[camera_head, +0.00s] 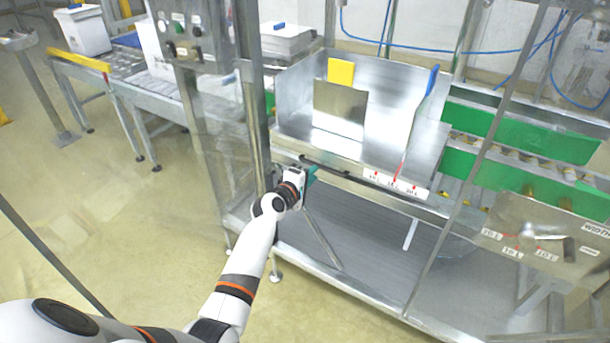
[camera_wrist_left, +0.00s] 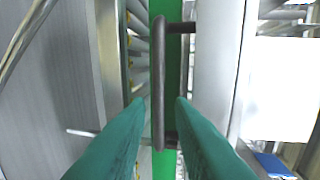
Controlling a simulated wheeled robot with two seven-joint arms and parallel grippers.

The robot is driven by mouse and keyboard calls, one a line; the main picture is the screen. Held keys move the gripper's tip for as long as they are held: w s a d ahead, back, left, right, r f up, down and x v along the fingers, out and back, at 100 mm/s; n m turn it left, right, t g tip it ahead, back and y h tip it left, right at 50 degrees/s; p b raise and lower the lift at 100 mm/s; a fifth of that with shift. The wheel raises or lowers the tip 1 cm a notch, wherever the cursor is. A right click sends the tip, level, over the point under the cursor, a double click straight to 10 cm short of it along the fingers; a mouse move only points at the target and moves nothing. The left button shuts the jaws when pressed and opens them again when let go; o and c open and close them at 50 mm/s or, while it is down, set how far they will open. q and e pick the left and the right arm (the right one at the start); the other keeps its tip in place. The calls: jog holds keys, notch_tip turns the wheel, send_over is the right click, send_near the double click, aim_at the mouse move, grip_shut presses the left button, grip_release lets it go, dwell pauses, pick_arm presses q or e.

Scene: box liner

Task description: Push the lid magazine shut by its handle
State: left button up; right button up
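The lid magazine (camera_head: 295,95) is a steel tray on the machine frame, in the middle of the head view. A dark bar handle (camera_head: 335,166) runs along its front edge. In the left wrist view the handle (camera_wrist_left: 158,80) stands as a long dark bar. My left gripper (camera_head: 312,176) is at the left end of the handle. Its green fingers (camera_wrist_left: 160,105) are open, with the handle between the fingertips in the picture. I cannot tell whether they touch it. My right gripper is not in view.
A steel post (camera_head: 252,110) and control box (camera_head: 188,30) rise just left of my arm. A thin diagonal bar (camera_head: 480,150) crosses the right side. Open floor (camera_head: 130,220) lies to the left.

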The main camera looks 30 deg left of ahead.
pick_arm(q)
jog(key=v, duration=0.3)
jog(key=shift+f, duration=0.15)
dwell(0.4)
